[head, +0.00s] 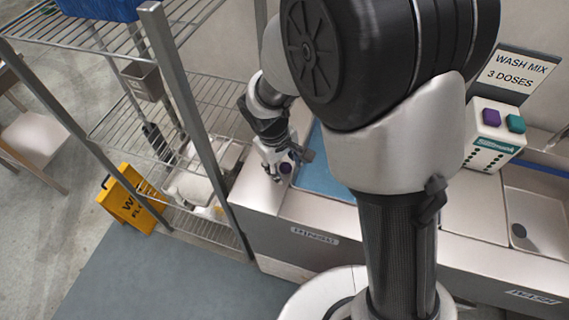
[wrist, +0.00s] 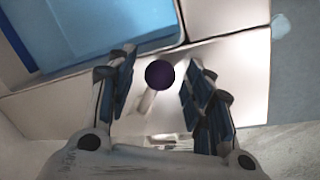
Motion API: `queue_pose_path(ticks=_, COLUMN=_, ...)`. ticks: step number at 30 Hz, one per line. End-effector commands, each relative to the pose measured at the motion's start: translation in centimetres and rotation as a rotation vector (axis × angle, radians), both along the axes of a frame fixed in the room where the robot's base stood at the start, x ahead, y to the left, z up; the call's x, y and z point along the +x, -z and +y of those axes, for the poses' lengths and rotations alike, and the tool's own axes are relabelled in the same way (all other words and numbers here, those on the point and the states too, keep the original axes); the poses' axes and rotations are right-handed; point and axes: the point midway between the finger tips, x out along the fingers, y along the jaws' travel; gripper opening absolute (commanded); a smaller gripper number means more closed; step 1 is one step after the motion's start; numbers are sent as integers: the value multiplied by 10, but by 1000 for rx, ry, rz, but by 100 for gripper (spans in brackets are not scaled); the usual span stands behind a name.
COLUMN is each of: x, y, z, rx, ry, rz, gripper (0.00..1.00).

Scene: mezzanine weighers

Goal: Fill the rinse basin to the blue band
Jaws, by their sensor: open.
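The left basin (head: 325,211) has a blue surface inside, partly hidden behind my arm; the small plate (head: 315,236) on its front seems to read RINSE. In the wrist view the basin's blue interior (wrist: 95,25) fills the upper left, with a darker blue strip (wrist: 15,42) at its left edge. A round dark purple knob (head: 286,168) stands at the basin's left end; it also shows in the wrist view (wrist: 160,75). My gripper (head: 290,164) is open, its fingers on either side of the knob with gaps visible in the wrist view (wrist: 158,62).
A dispenser (head: 492,135) with purple and teal buttons stands at right under a sign reading WASH MIX 3 DOSES (head: 518,72). Another basin (head: 535,222) is at far right. A wire rack (head: 180,100) and yellow floor sign (head: 130,200) stand left. Grey floor in front is clear.

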Motion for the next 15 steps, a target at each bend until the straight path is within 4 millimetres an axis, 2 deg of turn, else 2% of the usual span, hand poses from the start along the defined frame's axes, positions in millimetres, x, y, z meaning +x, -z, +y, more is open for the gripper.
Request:
queue_pose_path(ticks=6, x=0, y=0, z=0, rx=0, ry=0, rz=0, gripper=47)
queue_pose_path(ticks=15, x=0, y=0, z=0, rx=0, ry=0, rz=0, gripper=28)
